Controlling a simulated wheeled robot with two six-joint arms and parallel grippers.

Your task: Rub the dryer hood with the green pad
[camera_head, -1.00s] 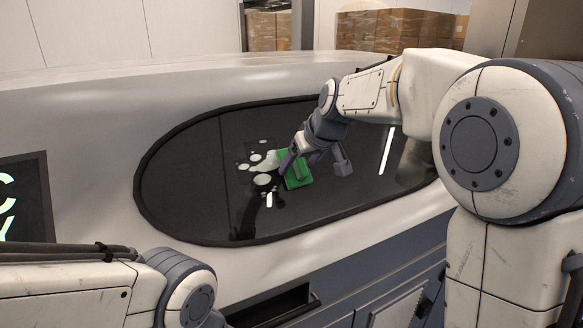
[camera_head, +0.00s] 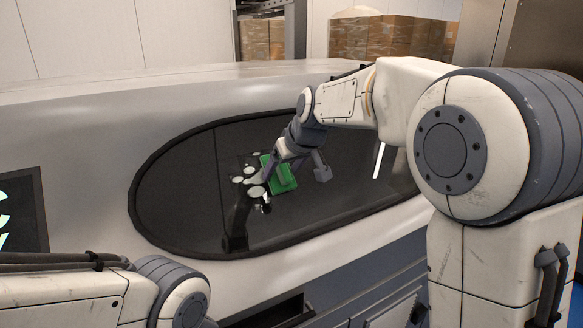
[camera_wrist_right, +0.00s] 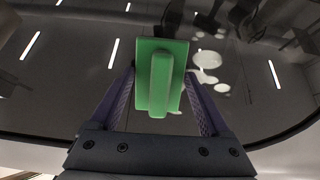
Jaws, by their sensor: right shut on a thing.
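The dryer hood (camera_head: 170,195) is a dark glossy oval panel with a black rim, set in a pale machine body. Several whitish spots (camera_head: 256,191) mark its middle; they also show to the right of the pad in the right wrist view (camera_wrist_right: 207,60). My right gripper (camera_head: 270,168) is shut on the green pad (camera_head: 283,178) by its raised grip. In the right wrist view the green pad (camera_wrist_right: 174,56) sits between the purple fingers, flat side toward the hood. It looks on or very close to the glass; I cannot tell contact. My left arm shows at lower left, its gripper out of frame.
A lit display panel (camera_head: 20,215) is at the left of the machine. Grey cabinet fronts (camera_head: 385,290) lie below the hood. Stacked cardboard boxes (camera_head: 385,38) stand far behind. The pale ledge around the hood is clear.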

